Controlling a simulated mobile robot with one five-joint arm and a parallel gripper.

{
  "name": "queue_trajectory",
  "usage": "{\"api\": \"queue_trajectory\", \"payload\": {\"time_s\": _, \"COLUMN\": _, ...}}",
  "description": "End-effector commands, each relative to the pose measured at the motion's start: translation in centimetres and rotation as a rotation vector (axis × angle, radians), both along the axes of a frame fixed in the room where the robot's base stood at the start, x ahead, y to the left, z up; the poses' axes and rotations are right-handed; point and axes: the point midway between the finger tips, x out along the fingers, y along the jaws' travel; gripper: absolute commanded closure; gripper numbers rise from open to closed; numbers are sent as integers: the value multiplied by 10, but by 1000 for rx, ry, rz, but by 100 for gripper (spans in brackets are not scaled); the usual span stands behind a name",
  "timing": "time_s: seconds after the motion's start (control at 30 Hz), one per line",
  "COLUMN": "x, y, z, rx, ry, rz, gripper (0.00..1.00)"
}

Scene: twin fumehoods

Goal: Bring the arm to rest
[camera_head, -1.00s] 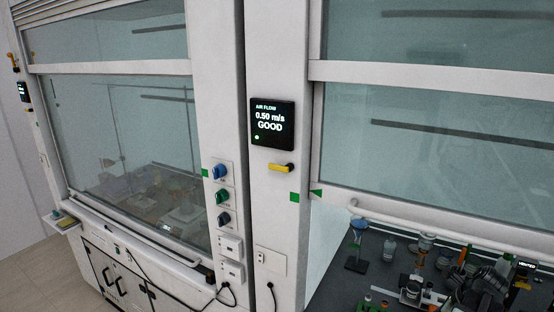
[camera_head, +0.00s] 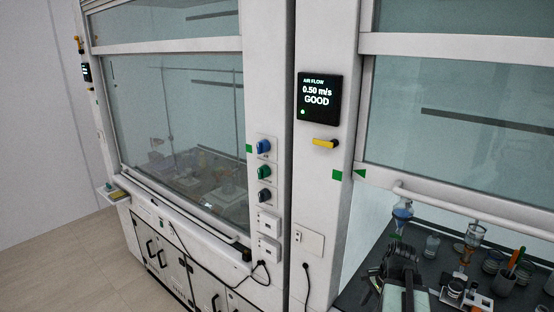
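My gripper (camera_head: 402,262) shows as a dark shape at the lower right of the head view, with part of my arm below it at the bottom edge. It appears in front of the right fumehood's dark worktop (camera_head: 445,243). Its fingers are too dark and small to tell whether they are open or shut, or whether anything is between them.
The left fumehood's sash (camera_head: 175,130) is down. A post with an airflow display (camera_head: 319,98) stands between them. Floor (camera_head: 60,265) is clear at left.

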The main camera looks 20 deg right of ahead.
Motion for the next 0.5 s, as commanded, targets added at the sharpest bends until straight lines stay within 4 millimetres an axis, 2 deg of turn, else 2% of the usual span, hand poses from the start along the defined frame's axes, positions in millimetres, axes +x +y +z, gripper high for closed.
{"api": "queue_trajectory", "payload": {"time_s": 0.03, "x": 17, "y": 41, "z": -17, "rx": -30, "ry": 1, "rz": 181, "gripper": 61}}
{"api": "queue_trajectory", "payload": {"time_s": 0.1, "x": 35, "y": 94, "z": -28, "rx": -73, "ry": 1, "rz": 447, "gripper": 61}}
{"api": "queue_trajectory", "payload": {"time_s": 0.17, "x": 46, "y": 139, "z": -37, "rx": -109, "ry": -1, "rz": 671, "gripper": 61}}
{"api": "queue_trajectory", "payload": {"time_s": 0.2, "x": 52, "y": 168, "z": -43, "rx": -130, "ry": -2, "rz": 815, "gripper": 61}}
{"api": "queue_trajectory", "payload": {"time_s": 0.3, "x": 57, "y": 230, "z": -54, "rx": -176, "ry": -4, "rz": 1133, "gripper": 61}}
{"api": "queue_trajectory", "payload": {"time_s": 0.4, "x": 57, "y": 273, "z": -60, "rx": -206, "ry": -5, "rz": 1359, "gripper": 61}}
{"api": "queue_trajectory", "payload": {"time_s": 0.47, "x": 56, "y": 289, "z": -62, "rx": -217, "ry": -6, "rz": 1443, "gripper": 61}}
{"api": "queue_trajectory", "payload": {"time_s": 0.5, "x": 56, "y": 291, "z": -62, "rx": -222, "ry": -6, "rz": 1479, "gripper": 61}}
